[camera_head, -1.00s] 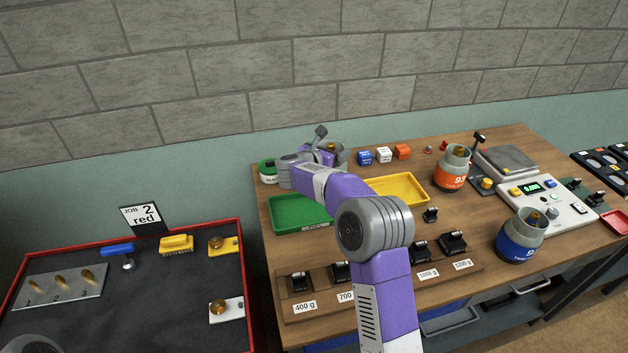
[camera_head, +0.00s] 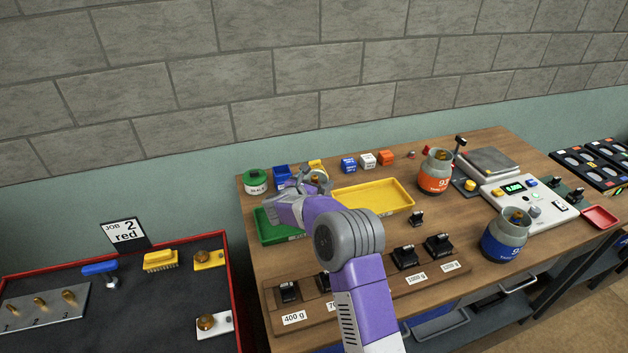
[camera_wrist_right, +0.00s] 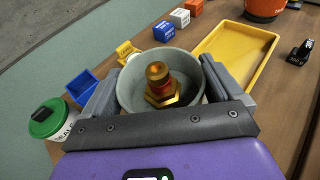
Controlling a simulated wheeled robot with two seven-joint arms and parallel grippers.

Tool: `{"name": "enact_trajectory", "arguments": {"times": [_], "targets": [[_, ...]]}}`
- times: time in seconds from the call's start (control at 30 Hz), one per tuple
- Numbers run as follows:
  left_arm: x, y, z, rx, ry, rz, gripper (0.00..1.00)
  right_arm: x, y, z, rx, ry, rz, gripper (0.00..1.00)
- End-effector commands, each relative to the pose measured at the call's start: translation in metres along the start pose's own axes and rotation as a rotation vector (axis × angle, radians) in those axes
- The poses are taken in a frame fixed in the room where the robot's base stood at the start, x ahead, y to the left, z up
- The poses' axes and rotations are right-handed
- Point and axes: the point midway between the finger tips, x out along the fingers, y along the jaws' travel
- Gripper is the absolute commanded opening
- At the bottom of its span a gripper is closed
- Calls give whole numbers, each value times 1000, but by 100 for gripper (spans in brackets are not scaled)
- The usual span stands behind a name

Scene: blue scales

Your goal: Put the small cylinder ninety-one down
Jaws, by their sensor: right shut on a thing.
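My right gripper (camera_head: 316,180) is shut on a small grey cylinder with a round collar and a brass valve. In the right wrist view the collar (camera_wrist_right: 124,84) is between the two fingers (camera_wrist_right: 160,88), and the valve stands inside it. The cylinder's body and number are hidden. In the head view it is by the far side of the green tray (camera_head: 264,231) and left of the yellow tray (camera_head: 375,194). I cannot tell whether its base touches anything. An orange cylinder (camera_head: 434,180) and a blue cylinder (camera_head: 503,246) stand farther right. My left gripper is not in view.
Small blue, white and orange cubes (camera_head: 385,157) stand behind the yellow tray. A weight rack (camera_head: 370,290) lies along the front. The yellow tray looks empty.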

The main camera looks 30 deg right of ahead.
Motion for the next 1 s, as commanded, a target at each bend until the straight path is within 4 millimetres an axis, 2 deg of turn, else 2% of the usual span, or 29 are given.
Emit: {"name": "enact_trajectory", "arguments": {"times": [0.03,0.17,0.2,0.23,0.6,0.77,1.0], "targets": [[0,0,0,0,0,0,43,0,0,5,4,-8,0,8],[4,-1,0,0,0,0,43,0,0,2,4,-8,0,8],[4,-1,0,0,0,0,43,1,0,-2,0,0,0,94],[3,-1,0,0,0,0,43,0,0,-2,0,0,0,99],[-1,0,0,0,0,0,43,-3,1,2,0,0,1,100],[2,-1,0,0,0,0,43,-32,1,1,0,0,4,100],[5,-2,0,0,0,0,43,-85,1,0,0,0,5,100]]}}
